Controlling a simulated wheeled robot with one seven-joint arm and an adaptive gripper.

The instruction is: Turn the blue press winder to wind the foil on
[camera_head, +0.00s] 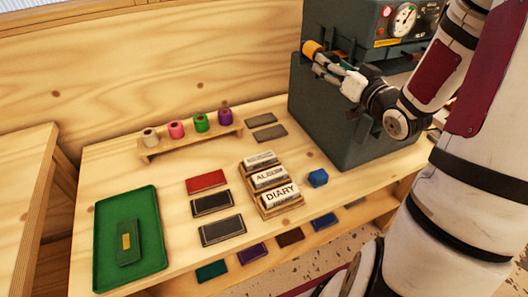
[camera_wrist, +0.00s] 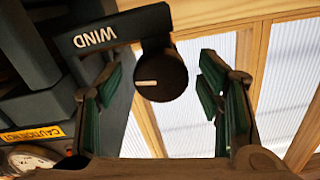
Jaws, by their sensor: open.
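The press (camera_head: 335,125), a large dark grey-green machine, stands at the back right of the table. In the wrist view, a dark round knob (camera_wrist: 161,76) with a pale mark sits below a dark plate (camera_wrist: 95,38) lettered WIND. The knob looks near black there, not clearly blue. My gripper (camera_wrist: 162,68) is open, with one finger to each side of the knob and visible gaps between. In the head view my gripper (camera_head: 322,66) is at the press's upper front, close to an orange-gold cylinder (camera_head: 312,49). Contact there cannot be told.
A rack (camera_head: 190,140) holds white, pink, green and purple rolls. A green tray (camera_head: 105,270) bears a dark green book. A gauge (camera_head: 403,20) is on the press.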

